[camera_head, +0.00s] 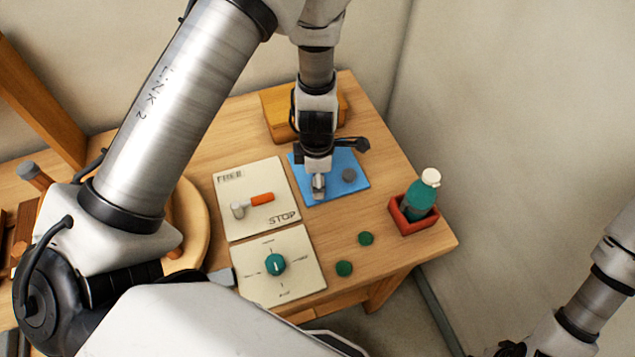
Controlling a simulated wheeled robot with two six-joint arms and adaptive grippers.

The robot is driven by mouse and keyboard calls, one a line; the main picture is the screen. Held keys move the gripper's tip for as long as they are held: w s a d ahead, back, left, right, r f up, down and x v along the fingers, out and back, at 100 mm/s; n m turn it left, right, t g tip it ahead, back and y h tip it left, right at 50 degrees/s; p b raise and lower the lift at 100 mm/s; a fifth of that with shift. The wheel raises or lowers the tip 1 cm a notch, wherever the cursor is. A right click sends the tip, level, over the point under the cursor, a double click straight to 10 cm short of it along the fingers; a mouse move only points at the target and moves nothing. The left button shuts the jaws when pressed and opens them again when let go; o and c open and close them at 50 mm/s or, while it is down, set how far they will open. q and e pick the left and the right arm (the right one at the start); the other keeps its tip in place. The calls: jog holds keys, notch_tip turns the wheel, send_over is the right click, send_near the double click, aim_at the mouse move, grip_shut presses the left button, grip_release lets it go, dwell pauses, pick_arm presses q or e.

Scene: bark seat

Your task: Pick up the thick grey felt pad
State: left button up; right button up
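A small round dark-grey pad (349,175) lies on the right part of a blue mat (337,189); it looks like the grey felt pad, though its thickness is hard to judge. My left gripper (318,188) points down over the left part of the mat, to the left of the pad. Its fingertips look apart from this pad, and the wrist hides the mat's back left part. I cannot tell how far its fingers are spread or whether anything is between them. My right gripper (510,350) is partly in view at the bottom edge, away from the table; its fingers are cut off.
A yellow-orange block (279,112) stands behind the mat. A red tray (424,226) holds a teal bottle (418,198) at the right. Two green discs (365,238) lie in front. A FREE/STOP lever panel (239,208) and a dial panel (296,281) are at the left.

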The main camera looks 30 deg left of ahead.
pick_arm(q)
jog(key=shift+w+a+f, duration=0.2)
jog(key=shift+w+f, duration=0.2)
jog(key=shift+f, duration=0.4)
jog(key=shift+s+d+r, duration=0.15)
jog(key=shift+s+r, duration=0.15)
jog(key=shift+s, duration=0.05)
jog(key=c, duration=0.6)
jog(key=shift+c, duration=0.9)
jog(key=shift+w+f, duration=0.1)
jog(key=shift+w, duration=0.05)
jog(key=shift+c, duration=0.2)
